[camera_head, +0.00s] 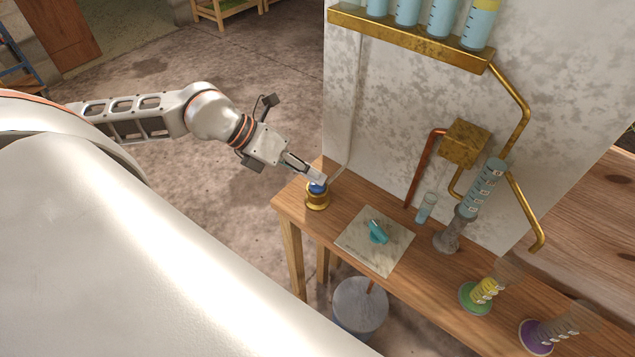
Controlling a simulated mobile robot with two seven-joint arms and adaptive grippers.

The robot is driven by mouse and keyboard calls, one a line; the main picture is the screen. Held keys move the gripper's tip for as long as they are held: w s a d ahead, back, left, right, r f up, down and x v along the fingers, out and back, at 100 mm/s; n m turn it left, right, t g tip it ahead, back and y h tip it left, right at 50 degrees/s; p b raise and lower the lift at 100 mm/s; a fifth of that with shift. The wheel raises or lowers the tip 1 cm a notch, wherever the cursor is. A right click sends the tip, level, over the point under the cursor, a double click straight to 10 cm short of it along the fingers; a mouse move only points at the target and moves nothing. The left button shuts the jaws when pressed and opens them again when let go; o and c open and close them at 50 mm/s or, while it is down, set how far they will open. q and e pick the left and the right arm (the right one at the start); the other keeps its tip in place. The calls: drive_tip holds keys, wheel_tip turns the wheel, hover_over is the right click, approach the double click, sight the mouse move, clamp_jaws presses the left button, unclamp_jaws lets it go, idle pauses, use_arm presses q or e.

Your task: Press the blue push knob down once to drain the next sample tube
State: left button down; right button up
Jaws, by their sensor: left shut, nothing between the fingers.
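The blue push knob (316,188) sits in a round brass base (317,201) at the left end of the wooden bench. My left gripper (318,178) is shut and empty, with its fingertips right at the top of the knob. The fingertips hide part of the knob, and I cannot tell whether they touch it. Several sample tubes with pale blue liquid (441,18) stand in a brass rack (410,38) on the wall above; their tops are cut off. My right gripper is not in view.
A pale tile (375,241) with a teal piece (377,232) lies on the bench (423,275). A small tube (426,208), a tall graduated cylinder (482,190), a green-based cylinder (480,294) and a purple-based one (545,335) stand to the right. A bucket (360,306) stands below.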

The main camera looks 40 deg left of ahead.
sight(313, 184)
use_arm(q)
drive_tip(key=shift+f, duration=0.25)
idle(0.3)
drive_tip(key=shift+r, duration=0.1)
drive_tip(key=shift+r+p, duration=0.55)
drive_tip(key=shift+r, duration=0.25)
drive_tip(key=shift+r, duration=0.1)
drive_tip(key=shift+r+p, duration=0.45)
drive_tip(key=shift+r, duration=0.2)
drive_tip(key=shift+r+p, duration=1.1)
drive_tip(key=shift+r, duration=0.7)
drive_tip(key=shift+s+a, duration=0.1)
